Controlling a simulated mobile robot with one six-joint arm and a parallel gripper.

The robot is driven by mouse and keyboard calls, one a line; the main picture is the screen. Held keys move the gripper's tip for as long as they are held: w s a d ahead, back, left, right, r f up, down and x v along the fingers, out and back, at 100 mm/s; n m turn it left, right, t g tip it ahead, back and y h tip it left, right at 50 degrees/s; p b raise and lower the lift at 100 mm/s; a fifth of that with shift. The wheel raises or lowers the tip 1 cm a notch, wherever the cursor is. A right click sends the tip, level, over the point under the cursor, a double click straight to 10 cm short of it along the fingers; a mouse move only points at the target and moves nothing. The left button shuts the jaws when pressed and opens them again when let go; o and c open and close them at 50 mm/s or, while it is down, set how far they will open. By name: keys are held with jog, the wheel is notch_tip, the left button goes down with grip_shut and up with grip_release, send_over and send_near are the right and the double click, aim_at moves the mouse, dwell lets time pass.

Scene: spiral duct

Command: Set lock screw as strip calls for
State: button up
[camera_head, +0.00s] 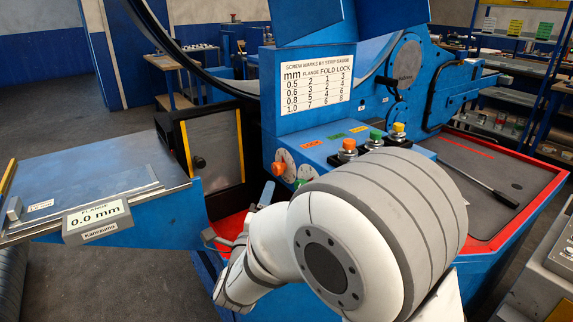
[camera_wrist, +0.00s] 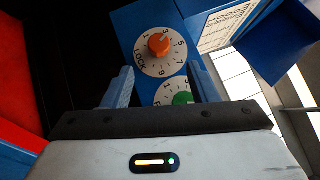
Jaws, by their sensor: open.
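The lock dial is a white numbered disc marked LOCK with an orange knob (camera_wrist: 159,43) in the wrist view; this knob also shows in the head view (camera_head: 278,168). Its exact setting is too small to read surely. A second dial with a green knob (camera_wrist: 183,99) lies below it, partly hidden by my gripper. My gripper (camera_wrist: 162,84) is open and empty, its fingers short of the orange knob and apart from it. The chart (camera_head: 318,82) lists mm against FLANGE, FOLD and LOCK marks.
A blue-grey metal table (camera_head: 100,185) extends left. Several push buttons (camera_head: 375,140) stand on the blue panel's top. Shelves (camera_head: 515,50) stand behind, and grey floor shows at the far left.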

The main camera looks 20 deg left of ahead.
aim_at(276, 172)
jog(key=x, duration=0.9)
jog(key=shift+p, duration=0.3)
jog(key=shift+s, duration=0.1)
jog(key=shift+c, duration=0.5)
